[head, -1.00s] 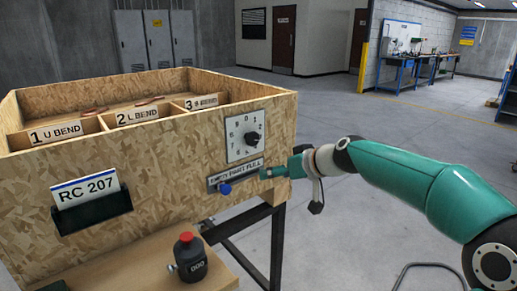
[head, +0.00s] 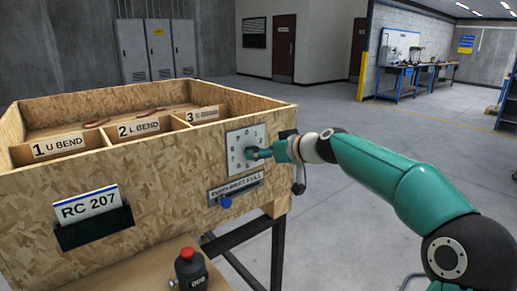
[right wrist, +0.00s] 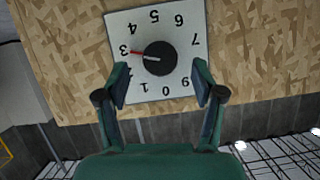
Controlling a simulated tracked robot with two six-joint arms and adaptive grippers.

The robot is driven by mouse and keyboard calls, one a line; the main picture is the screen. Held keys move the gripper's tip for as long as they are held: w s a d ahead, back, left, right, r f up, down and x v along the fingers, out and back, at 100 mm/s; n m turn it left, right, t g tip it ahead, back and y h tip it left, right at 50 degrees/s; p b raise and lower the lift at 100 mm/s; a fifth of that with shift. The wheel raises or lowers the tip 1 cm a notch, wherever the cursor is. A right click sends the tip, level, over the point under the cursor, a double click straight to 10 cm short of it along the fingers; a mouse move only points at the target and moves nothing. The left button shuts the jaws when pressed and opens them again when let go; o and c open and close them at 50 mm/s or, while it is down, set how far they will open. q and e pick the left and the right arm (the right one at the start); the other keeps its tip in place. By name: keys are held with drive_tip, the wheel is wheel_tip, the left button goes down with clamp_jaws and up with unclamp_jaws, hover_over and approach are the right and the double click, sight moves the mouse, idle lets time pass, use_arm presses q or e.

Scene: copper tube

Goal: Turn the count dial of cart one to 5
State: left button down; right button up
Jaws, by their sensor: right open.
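The count dial is a white square plate (head: 240,138) on the front of the wooden cart box (head: 150,185). In the right wrist view the plate (right wrist: 118,28) appears upside down, with digits around a round black knob (right wrist: 160,58). The knob's white line and red pointer are at the 3. My right gripper (head: 258,153) is in front of the dial and partly hides the knob in the head view. In the right wrist view its open fingers (right wrist: 161,73) are either side of the knob, with gaps; nothing is held. My left gripper is out of view.
An RC 207 card (head: 87,204) sits in a dark holder. Open floor lies to the right.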

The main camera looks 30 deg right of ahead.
drive_tip(key=shift+p+x, duration=0.4)
drive_tip(key=shift+x, duration=1.75)
drive_tip(key=c, duration=1.1)
drive_tip(key=shift+w+d, duration=0.1)
drive_tip(key=shift+d, duration=0.3)
drive_tip(key=shift+c, duration=0.2)
drive_tip(key=shift+a+r, duration=0.1)
drive_tip(key=shift+a, duration=0.2)
drive_tip(key=shift+m, duration=0.3)
